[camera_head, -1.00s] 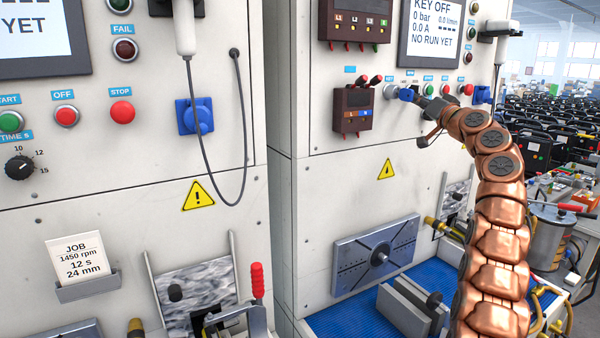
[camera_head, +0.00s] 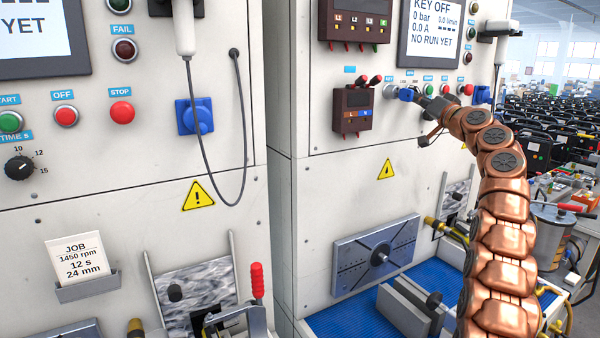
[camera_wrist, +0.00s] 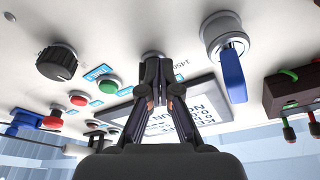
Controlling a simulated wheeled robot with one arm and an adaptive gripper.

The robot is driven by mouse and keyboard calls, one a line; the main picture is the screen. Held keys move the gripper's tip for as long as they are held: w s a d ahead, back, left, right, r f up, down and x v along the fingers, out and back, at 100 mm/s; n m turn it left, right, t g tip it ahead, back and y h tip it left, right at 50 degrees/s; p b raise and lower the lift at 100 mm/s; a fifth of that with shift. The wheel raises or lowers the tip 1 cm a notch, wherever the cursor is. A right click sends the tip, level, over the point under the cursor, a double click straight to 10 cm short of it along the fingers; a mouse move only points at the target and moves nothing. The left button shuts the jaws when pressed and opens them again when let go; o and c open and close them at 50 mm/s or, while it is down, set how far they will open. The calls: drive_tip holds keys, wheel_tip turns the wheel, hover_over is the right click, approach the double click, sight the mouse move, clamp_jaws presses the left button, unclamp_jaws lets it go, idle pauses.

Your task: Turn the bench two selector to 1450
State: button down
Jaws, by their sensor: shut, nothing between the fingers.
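Bench two's panel (camera_head: 330,190) is the right-hand cabinet. My gripper (camera_wrist: 158,68) is shut and empty, its fingertips close to the panel, beside a label reading 1450 that appears upside down. A small round metal part (camera_wrist: 152,54) shows just behind the fingertips; it is mostly hidden, and I cannot tell whether it is the selector or whether the fingers touch it. In the head view my gripper (camera_head: 422,99) is small and dark, just right of a blue handle (camera_head: 405,94). In the wrist view that blue handle (camera_wrist: 232,72) sits on a round metal base.
A black knob (camera_wrist: 57,62) and a green button (camera_wrist: 109,84) lie left of the fingers in the wrist view. A job card (camera_head: 80,257) on the left bench reads 1450 rpm.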

drive_tip(key=shift+s+a+f+b, duration=0.15)
drive_tip(key=shift+a+f+b, duration=0.15)
drive_tip(key=shift+b, duration=0.35)
drive_tip(key=s+d+b, duration=0.3)
drive_tip(key=s+b, duration=0.2)
drive_tip(key=shift+s, duration=0.1)
idle(0.3)
